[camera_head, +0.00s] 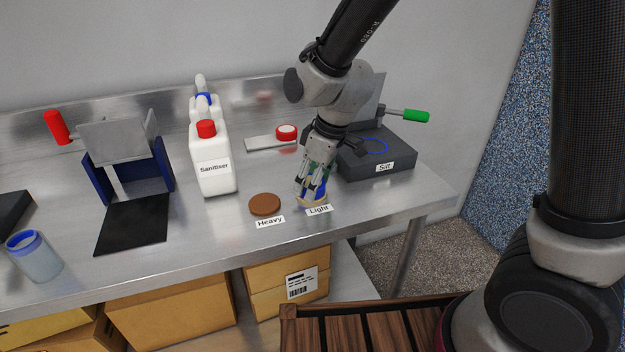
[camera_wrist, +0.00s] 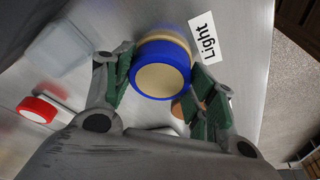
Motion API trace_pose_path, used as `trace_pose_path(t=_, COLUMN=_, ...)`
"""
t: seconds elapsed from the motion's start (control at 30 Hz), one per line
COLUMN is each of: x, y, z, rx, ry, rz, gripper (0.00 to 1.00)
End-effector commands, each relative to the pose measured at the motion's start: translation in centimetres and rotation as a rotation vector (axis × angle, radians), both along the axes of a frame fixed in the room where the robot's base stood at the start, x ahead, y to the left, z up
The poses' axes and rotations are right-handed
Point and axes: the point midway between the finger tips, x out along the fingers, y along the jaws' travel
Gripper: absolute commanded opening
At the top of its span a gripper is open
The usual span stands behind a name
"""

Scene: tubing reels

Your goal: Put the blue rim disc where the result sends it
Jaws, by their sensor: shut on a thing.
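The blue rim disc (camera_wrist: 161,79) has a blue edge and a tan face. In the wrist view it sits between the green-padded fingers of my gripper (camera_wrist: 163,88). In the head view my gripper (camera_head: 314,183) points down over the round tan pad (camera_head: 312,201) behind the "Light" label (camera_head: 319,210), and the disc (camera_head: 320,188) shows blue between the fingers, partly hidden. My gripper is shut on it. The disc is at or just above the tan pad; I cannot tell whether they touch. The brown round pad (camera_head: 265,204) at the "Heavy" label (camera_head: 270,222) is bare.
A dark grey box (camera_head: 375,165) labelled "Sift", with a blue ring and green handle, stands close right. White Sanitiser bottles (camera_head: 212,165) stand left. A red-handled blue stand (camera_head: 125,172), black mat (camera_head: 132,223) and blue-rimmed jar (camera_head: 34,258) are further left.

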Motion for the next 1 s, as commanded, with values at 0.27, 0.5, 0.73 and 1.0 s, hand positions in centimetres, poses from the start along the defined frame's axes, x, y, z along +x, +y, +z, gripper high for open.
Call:
trace_pose_path(t=0.27, x=0.0, y=0.0, z=-0.2, rx=0.0, ry=0.0, rz=0.0, gripper=0.78)
trace_pose_path(t=0.5, x=0.0, y=0.0, z=-0.2, rx=0.0, ry=0.0, rz=0.0, gripper=0.78)
trace_pose_path(t=0.73, x=-0.2, y=-0.4, z=2.0, rx=0.002, ry=-0.002, rz=0.0, gripper=0.78)
trace_pose_path(t=1.0, x=-1.0, y=-1.8, z=7.9, rx=0.003, ry=-0.004, rz=-0.001, gripper=0.78)
